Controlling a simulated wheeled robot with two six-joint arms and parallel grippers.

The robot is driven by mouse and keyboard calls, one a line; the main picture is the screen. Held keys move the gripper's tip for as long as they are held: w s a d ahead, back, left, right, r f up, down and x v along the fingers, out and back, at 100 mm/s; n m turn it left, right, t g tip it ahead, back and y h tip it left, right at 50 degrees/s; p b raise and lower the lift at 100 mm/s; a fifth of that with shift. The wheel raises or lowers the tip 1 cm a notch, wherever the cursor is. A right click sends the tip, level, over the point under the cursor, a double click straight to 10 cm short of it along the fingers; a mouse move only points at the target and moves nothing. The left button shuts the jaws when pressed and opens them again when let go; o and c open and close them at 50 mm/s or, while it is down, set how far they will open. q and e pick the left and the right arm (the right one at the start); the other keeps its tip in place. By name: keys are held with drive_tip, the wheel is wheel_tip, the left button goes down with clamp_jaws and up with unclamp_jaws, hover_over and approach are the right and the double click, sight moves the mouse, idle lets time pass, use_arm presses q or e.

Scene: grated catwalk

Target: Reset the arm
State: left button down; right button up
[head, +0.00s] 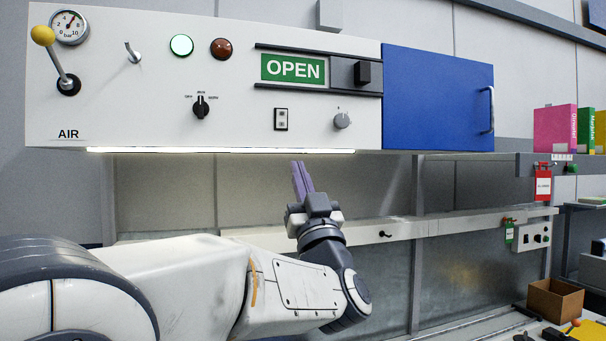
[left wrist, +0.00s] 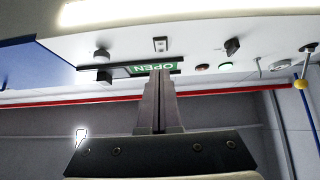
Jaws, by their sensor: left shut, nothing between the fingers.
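My left arm comes in from the left in the head view, and its gripper (head: 302,180) points up just below the white control panel (head: 150,80). The two purple-grey fingers are together with nothing between them. In the left wrist view the shut fingers (left wrist: 160,95) point toward the panel's green OPEN sign (left wrist: 149,68). I cannot tell from these views whether the fingers touch the panel; they appear apart from it. My right gripper is in neither view.
The panel carries a yellow-knobbed lever (head: 43,36), a gauge (head: 69,27), a black rotary switch (head: 201,107) and a blue door (head: 437,98). A lit strip (head: 220,151) runs along its underside. A cardboard box (head: 555,299) stands at lower right. Open space lies below the panel.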

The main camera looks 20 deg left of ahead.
use_arm(q)
drive_tip(key=w+d+f+m+h, duration=0.4)
drive_tip(key=d+f+m+h, duration=0.65)
drive_tip(key=h, duration=0.55)
drive_tip(key=s+d+f+m+g+h, duration=0.1)
drive_tip(key=s+d+f+g+h, duration=0.3)
drive_tip(key=f, duration=0.4)
drive_tip(key=s+d+f+m+g+h, duration=0.1)
drive_tip(key=s+d+f+m+g, duration=0.15)
drive_tip(key=d+f+g, duration=0.45)
drive_tip(key=s+a+f+g+y, duration=0.1)
drive_tip(key=s+f+g, duration=0.4)
drive_tip(key=s+f, duration=0.9)
drive_tip(key=s+a+f+g+y, duration=0.4)
drive_tip(key=s+a, duration=0.3)
drive_tip(key=s, duration=0.5)
drive_tip(key=shift+s+a+f+g, duration=0.2)
drive_tip(key=shift+s+f+g, duration=0.25)
drive_tip(key=shift+g, duration=0.25)
